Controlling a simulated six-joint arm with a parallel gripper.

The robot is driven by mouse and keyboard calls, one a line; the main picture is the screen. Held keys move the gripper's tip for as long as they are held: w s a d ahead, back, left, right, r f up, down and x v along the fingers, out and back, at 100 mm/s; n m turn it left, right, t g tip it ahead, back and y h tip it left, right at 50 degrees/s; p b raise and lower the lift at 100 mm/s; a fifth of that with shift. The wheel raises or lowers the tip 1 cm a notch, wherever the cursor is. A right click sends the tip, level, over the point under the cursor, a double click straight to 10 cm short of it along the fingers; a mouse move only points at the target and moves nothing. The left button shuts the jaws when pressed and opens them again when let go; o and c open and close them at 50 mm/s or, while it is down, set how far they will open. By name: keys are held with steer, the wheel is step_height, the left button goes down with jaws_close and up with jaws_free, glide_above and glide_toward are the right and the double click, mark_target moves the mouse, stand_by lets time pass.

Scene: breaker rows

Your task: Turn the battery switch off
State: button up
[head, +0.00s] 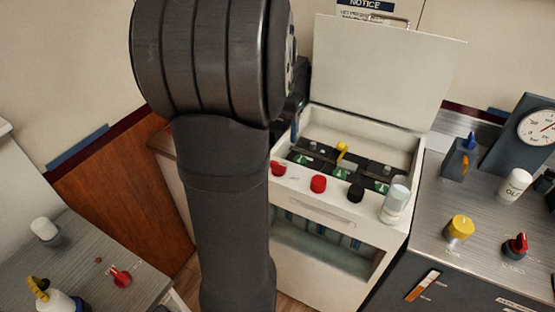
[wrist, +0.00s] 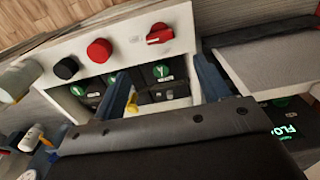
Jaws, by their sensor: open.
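No battery switch label is legible, so I cannot tell which control it is. Inside the open white cabinet (head: 330,214) are dark breakers with green markings and a yellow lever (head: 341,148). The yellow lever (wrist: 131,103) shows in the wrist view beside my left finger; I cannot tell whether they touch. A red rotary knob (head: 278,168) sits on the cabinet's front ledge; it also shows in the wrist view (wrist: 160,34). My gripper (wrist: 165,66) is open, its blue fingers over the breaker row. My arm hides most of the gripper in the head view.
A red button (head: 318,184), a black button (head: 355,193) and a white-capped cylinder (head: 395,203) line the ledge. The right counter holds a yellow knob (head: 460,228), a red-and-black knob (head: 516,246) and a gauge (head: 541,126). The left table holds another red knob (head: 121,278). The lid stands raised behind.

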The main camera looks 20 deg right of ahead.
step_height(320, 180, down, 12)
steer(key=shift+r, duration=0.1)
steer(key=shift+c, duration=0.2)
steer(key=c, duration=1)
